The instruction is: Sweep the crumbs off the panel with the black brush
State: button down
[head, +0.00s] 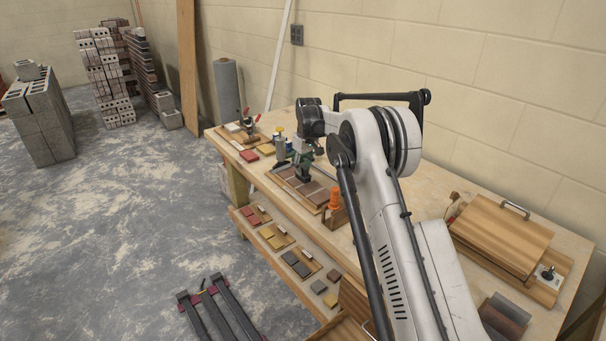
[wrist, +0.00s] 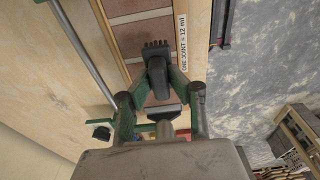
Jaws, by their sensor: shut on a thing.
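The panel (head: 312,193) is a wooden-framed board with rows of reddish-brown brick pieces on the bench. In the wrist view the panel (wrist: 137,38) runs upward under my gripper, with a rim marked "ONE JOINT = 12 mm". My gripper (wrist: 160,88) has green fingers closed on the black brush (wrist: 157,62), whose toothed end points to the top of the picture. In the head view my gripper (head: 303,158) is over the panel's far part, partly hidden by my arm. I cannot tell whether the brush touches the panel. No crumbs can be made out.
An orange object (head: 335,198) stands by the panel's near end. A wooden box (head: 500,235) sits at the right. The bench's front edge is close to the panel.

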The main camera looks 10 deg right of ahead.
jog(key=shift+w+r, duration=0.2)
jog(key=shift+r, duration=0.5)
jog(key=shift+r+p, duration=0.65)
jog(key=shift+r, duration=1.1)
